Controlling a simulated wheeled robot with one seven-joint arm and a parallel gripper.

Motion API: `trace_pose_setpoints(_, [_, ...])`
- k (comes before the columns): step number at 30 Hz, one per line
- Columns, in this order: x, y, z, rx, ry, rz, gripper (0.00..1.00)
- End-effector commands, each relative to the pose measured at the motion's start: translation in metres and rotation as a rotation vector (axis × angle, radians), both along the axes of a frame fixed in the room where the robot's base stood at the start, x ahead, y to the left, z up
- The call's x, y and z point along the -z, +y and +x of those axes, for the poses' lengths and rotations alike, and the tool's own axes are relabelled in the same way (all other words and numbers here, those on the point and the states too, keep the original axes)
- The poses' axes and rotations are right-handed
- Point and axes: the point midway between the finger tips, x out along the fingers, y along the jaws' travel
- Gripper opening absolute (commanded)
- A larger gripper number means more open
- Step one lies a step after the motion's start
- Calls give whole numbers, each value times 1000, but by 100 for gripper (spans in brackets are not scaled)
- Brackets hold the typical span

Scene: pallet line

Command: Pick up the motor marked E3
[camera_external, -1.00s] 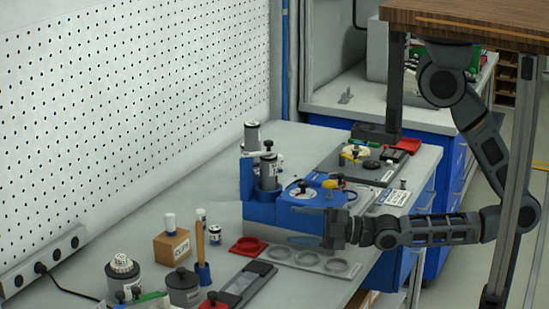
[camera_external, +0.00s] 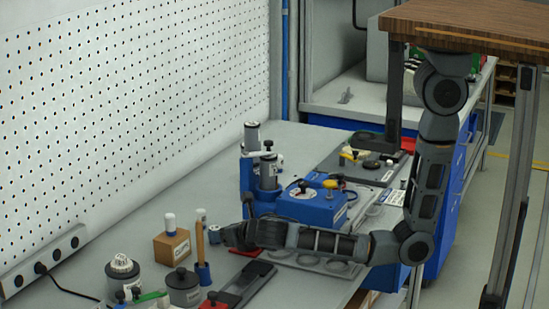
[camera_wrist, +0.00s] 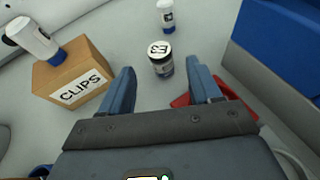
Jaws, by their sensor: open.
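The motor (camera_wrist: 161,66) is a small dark cylinder with a white top carrying a black mark that looks like E3. It stands upright on the grey bench in the wrist view. My gripper (camera_wrist: 161,72) is open, with one blue-grey finger to each side of the motor's near end. The motor appears just beyond or between the fingertips, touching neither. In the external view my gripper (camera_external: 228,236) is low over the bench, and the motor is largely hidden beside it.
A cardboard CLIPS box (camera_wrist: 76,78) with a white-capped bottle (camera_wrist: 32,38) stands to the left. A small bottle (camera_wrist: 166,16) stands beyond the motor. A red holder (camera_wrist: 224,93) lies under the right finger. A blue fixture (camera_wrist: 280,45) rises at the right.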

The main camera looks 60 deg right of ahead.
Motion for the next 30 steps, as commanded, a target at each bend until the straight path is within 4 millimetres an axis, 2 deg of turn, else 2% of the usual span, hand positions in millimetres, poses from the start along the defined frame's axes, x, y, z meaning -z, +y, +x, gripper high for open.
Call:
trace_pose_setpoints(11, [10,-17,27,19,9,-15,63])
trace_pose_setpoints(21, [24,-33,64,16,9,-14,63])
trace_pose_setpoints(30, [26,-35,67,15,8,-13,62])
